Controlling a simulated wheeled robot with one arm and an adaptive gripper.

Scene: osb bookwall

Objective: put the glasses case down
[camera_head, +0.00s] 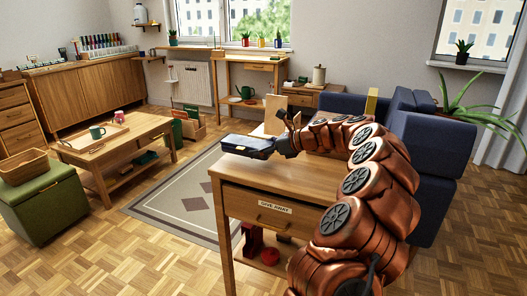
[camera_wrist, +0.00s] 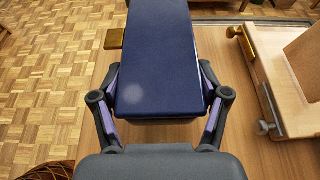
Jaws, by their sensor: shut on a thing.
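A dark blue glasses case (camera_wrist: 160,65) is held between the fingers of my gripper (camera_wrist: 160,105) in the wrist view. Both fingers press on its long sides, near the end closest to my palm. In the head view the case (camera_head: 247,145) sticks out to the left of my gripper (camera_head: 281,146), over the far left part of a wooden side table (camera_head: 250,179). I cannot tell whether the case touches the tabletop; its underside is hidden.
A wooden holder with brass knobs (camera_wrist: 285,75) stands on the tabletop right of the case. The tabletop's front is bare. A blue sofa (camera_head: 430,205) stands right. A coffee table (camera_head: 140,132) with a green mug (camera_head: 97,132) stands left, beyond a rug (camera_head: 170,207).

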